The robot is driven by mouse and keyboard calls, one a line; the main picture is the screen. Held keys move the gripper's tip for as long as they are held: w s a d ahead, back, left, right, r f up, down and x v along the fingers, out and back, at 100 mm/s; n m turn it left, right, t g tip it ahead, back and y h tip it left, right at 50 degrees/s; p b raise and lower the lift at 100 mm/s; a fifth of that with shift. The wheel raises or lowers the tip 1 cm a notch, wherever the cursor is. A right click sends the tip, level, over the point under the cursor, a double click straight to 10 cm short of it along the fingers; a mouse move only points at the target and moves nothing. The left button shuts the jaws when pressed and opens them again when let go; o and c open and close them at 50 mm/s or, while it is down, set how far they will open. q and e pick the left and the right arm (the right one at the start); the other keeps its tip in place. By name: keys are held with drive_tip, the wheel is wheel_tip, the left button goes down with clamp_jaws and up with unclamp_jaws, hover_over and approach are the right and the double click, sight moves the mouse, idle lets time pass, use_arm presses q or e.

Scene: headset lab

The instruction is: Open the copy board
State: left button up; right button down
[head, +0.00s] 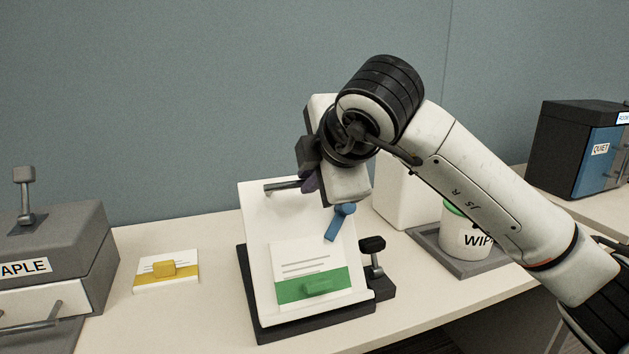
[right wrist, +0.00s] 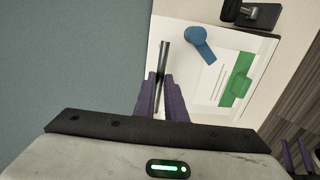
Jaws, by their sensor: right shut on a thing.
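The copy board (head: 256,225) is a white panel leaning back on a black base (head: 320,325). It has a dark bar handle (head: 283,185) near its top left, a blue lever (head: 340,222) at its upper right and a card with a green band (head: 311,288) on its face. My right gripper (head: 309,183) is at the board's top edge, and its body hides part of it. In the right wrist view, its purple fingers are shut on the bar handle (right wrist: 162,60). Purple pieces at that view's lower right corner look like my left gripper (right wrist: 296,157); its jaws are unclear.
A grey stapler-like box (head: 60,230) stands at the left, with a yellow-banded card (head: 166,271) beside it. A wipes tub (head: 465,230) sits in a grey tray right of the board. A black and blue box (head: 575,150) stands far right. A wall (head: 200,90) rises behind.

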drive_tip(key=shift+s+f, duration=0.2)
drive_tip(key=shift+f, duration=0.6)
drive_tip(key=c, duration=1.8)
unclamp_jaws()
drive_tip(key=shift+w, duration=0.1)
drive_tip(key=shift+r, duration=0.1)
drive_tip(key=shift+r, duration=0.1)
drive_tip(key=shift+r, duration=0.1)
drive_tip(key=v, duration=1)
drive_tip(key=shift+r+b, duration=0.15)
drive_tip(key=shift+b, duration=0.15)
